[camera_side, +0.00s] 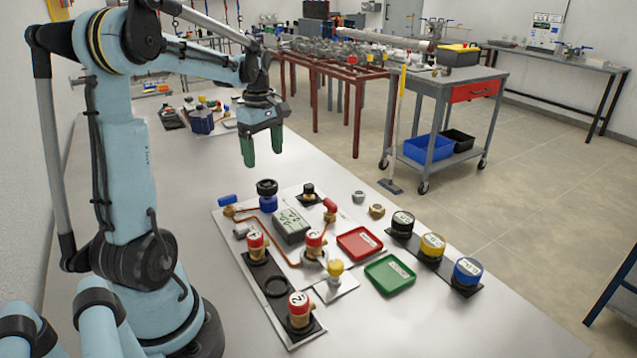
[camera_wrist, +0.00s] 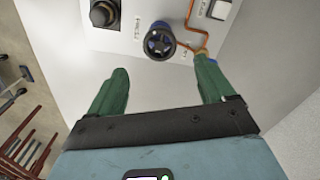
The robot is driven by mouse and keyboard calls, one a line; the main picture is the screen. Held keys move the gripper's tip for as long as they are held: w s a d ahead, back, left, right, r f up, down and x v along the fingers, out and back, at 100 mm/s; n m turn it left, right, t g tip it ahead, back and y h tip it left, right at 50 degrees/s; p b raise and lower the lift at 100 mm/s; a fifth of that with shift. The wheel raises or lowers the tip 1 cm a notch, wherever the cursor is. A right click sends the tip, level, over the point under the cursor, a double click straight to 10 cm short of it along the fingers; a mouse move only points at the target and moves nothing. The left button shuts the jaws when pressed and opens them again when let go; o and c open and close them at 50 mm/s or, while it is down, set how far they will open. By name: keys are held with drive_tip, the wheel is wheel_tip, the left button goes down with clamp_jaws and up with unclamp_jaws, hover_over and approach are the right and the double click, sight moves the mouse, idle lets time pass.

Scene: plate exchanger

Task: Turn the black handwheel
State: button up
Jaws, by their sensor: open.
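The black handwheel (camera_side: 266,187) sits on a blue valve body (camera_side: 268,203) at the far left corner of a light panel. Nothing hides the wheel's top there.
An orange pipe (camera_wrist: 192,14) runs beside the valve. A grey gauge box (camera_side: 291,225), a black-based knob (camera_side: 308,192) and several red-capped valves (camera_side: 257,242) stand nearby. A red tray (camera_side: 360,243) and a green tray (camera_side: 390,274) lie right. The bench left of the panel is clear.

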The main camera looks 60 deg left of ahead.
sight(267, 183)
drive_tip(key=shift+f, duration=4)
drive_tip(key=c, duration=1.1)
drive_tip(key=shift+o, duration=0.2)
